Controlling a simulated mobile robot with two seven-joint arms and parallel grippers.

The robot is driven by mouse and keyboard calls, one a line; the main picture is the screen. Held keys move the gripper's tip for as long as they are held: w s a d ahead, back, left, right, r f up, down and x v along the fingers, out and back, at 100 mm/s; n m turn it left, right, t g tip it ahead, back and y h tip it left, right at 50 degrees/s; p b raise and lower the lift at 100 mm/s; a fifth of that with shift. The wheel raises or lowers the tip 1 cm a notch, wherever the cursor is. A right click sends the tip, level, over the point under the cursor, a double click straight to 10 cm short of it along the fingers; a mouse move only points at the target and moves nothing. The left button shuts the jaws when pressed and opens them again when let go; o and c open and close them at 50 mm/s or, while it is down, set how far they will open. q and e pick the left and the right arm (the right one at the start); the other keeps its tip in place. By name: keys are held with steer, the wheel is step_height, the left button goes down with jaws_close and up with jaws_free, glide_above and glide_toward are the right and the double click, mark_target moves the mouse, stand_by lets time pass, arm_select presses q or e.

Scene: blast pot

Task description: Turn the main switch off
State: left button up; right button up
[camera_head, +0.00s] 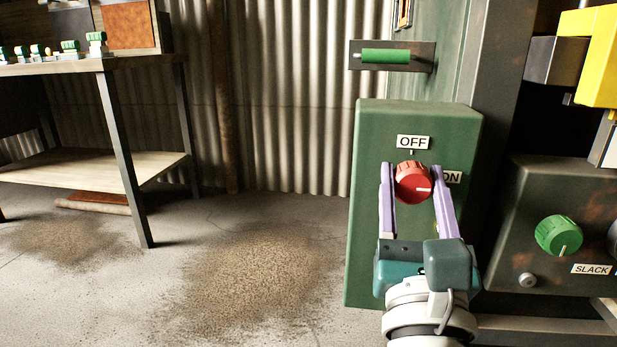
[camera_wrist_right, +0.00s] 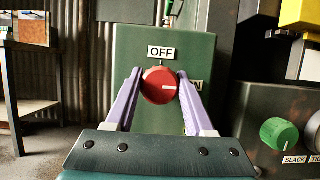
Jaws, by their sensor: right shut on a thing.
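The main switch is a red round knob (camera_head: 412,184) on the front of a green box (camera_head: 372,255). An OFF label (camera_head: 413,142) sits above the knob, and an ON label (camera_head: 452,177) to its right is partly covered by a finger. The knob's white mark points right, toward ON. My right gripper (camera_head: 413,183) has its two purple fingers on either side of the knob, shut on it. The knob (camera_wrist_right: 159,86) also shows between the fingers in the right wrist view. My left gripper is not in view.
A grey machine box (camera_head: 530,200) with a green knob (camera_head: 558,236) and a SLACK label stands close at the right. A green handle (camera_head: 386,56) is on the wall above the switch box. A workbench (camera_head: 80,66) stands at the left. The floor between is clear.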

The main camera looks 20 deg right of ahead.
jaws_close()
steer(key=shift+n, duration=0.4)
steer(key=n+t+y+p, duration=0.1)
steer(key=n+y, duration=0.2)
steer(key=n, duration=0.2)
steer(key=shift+r+p, duration=0.15)
steer(key=shift+p, duration=0.25)
steer(key=n+y+p, duration=0.2)
steer(key=n, duration=0.3)
steer(key=n+y+p, duration=0.1)
steer(key=n+p, duration=0.2)
steer(key=n, duration=0.1)
steer(key=n+g+y+p, duration=0.1)
steer(key=n+y+p, duration=0.1)
steer(key=n, duration=0.1)
steer(key=shift+r+n+p, duration=0.1)
steer(key=shift+n+p, duration=0.3)
steer(key=n+g+p, duration=0.1)
steer(key=n+p, duration=0.1)
steer(key=n, duration=0.1)
steer(key=shift+y+p, duration=0.4)
steer(key=shift+f+n+g+p, duration=0.25)
steer(key=shift+n+g+p, duration=0.05)
steer(key=shift+n, duration=0.1)
